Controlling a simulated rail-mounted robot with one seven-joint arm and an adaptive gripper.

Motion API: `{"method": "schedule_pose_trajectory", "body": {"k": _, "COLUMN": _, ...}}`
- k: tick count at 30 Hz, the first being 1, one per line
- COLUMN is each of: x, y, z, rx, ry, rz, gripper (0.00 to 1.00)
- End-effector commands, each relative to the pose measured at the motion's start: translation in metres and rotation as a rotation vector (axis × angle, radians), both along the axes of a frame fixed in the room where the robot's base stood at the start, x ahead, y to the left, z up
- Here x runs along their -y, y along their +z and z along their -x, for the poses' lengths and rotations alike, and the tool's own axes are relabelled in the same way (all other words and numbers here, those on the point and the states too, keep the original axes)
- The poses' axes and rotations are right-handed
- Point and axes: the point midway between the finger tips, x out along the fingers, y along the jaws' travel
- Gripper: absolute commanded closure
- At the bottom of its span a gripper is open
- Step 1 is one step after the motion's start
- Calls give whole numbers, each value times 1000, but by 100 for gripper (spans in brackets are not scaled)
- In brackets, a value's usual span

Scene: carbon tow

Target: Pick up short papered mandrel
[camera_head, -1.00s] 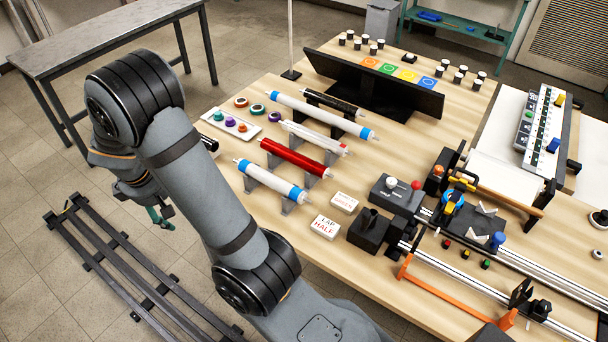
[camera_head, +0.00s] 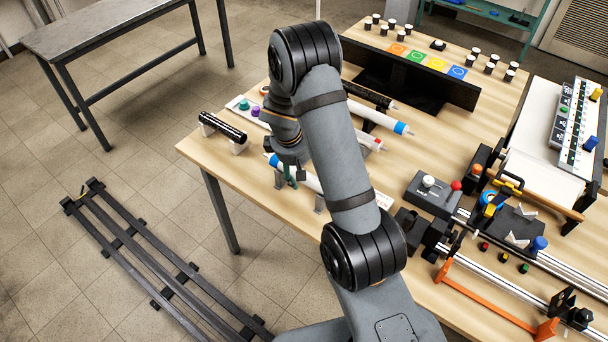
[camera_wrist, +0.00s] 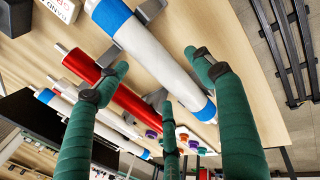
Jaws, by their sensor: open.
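The short papered mandrel (camera_wrist: 158,50) is a white roll with blue ends. It lies on grey supports near the table's front edge. In the wrist view it runs diagonally from upper left to lower right. In the head view my arm hides much of it, and a white part of it (camera_head: 311,182) shows. My gripper (camera_wrist: 158,78) has green-wrapped fingers, spread apart and empty. In the wrist view the fingertips appear on both sides of the mandrel, but contact is not visible. In the head view my gripper (camera_head: 291,178) hangs over the mandrel's left part.
A red roller (camera_wrist: 125,100) lies beside the mandrel, with other white-and-blue rollers beyond. A black roller (camera_head: 222,128) rests on supports at the table's left corner. A card (camera_wrist: 62,8) lies near the mandrel. A dark slatted rack (camera_head: 150,260) is on the floor.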

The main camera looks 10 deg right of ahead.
Motion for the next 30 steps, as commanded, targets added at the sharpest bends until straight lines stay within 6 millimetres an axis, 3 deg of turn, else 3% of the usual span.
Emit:
{"method": "schedule_pose_trajectory", "body": {"k": 4, "x": 4, "y": -18, "z": -3, "rx": -1, "ry": 0, "rz": 1, "gripper": 32}}
{"method": "schedule_pose_trajectory", "body": {"k": 13, "x": 5, "y": -20, "z": -4, "rx": 2, "ry": -1, "rz": 0, "gripper": 33}}
{"method": "schedule_pose_trajectory", "body": {"k": 30, "x": 5, "y": -20, "z": -4, "rx": 1, "ry": -1, "rz": 1, "gripper": 66}}
